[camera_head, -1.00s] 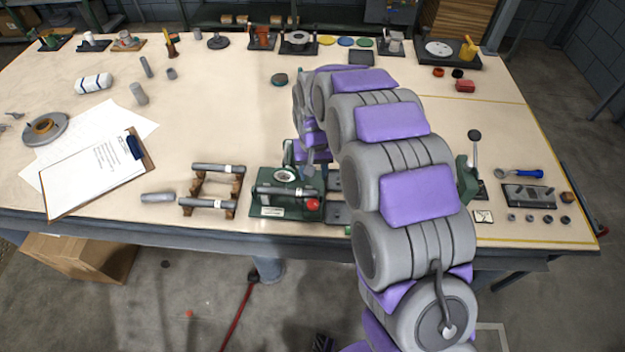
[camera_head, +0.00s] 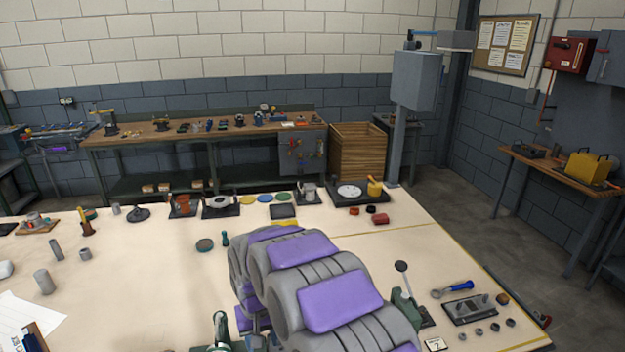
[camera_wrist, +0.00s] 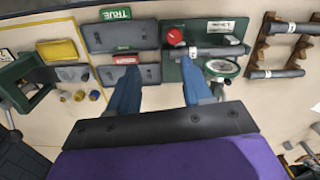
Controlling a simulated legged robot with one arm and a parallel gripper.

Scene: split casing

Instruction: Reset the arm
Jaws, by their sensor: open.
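My gripper (camera_wrist: 160,92) shows in the wrist view with its two blue fingers apart and nothing between them. It is over the workbench, above the near side of a green fixture (camera_wrist: 228,40) and beside two dark plates (camera_wrist: 122,36). My grey and purple arm reaches over the table (camera_head: 150,290) in the head view. The arm hides the gripper there.
A green lever device (camera_head: 405,305), a blue-handled tool (camera_head: 455,289) and a dark plate (camera_head: 470,308) lie right of my arm. Wooden cradles (camera_wrist: 285,45) hold grey rods in the wrist view. Several fixtures line the table's far edge. The table's middle left is mostly clear.

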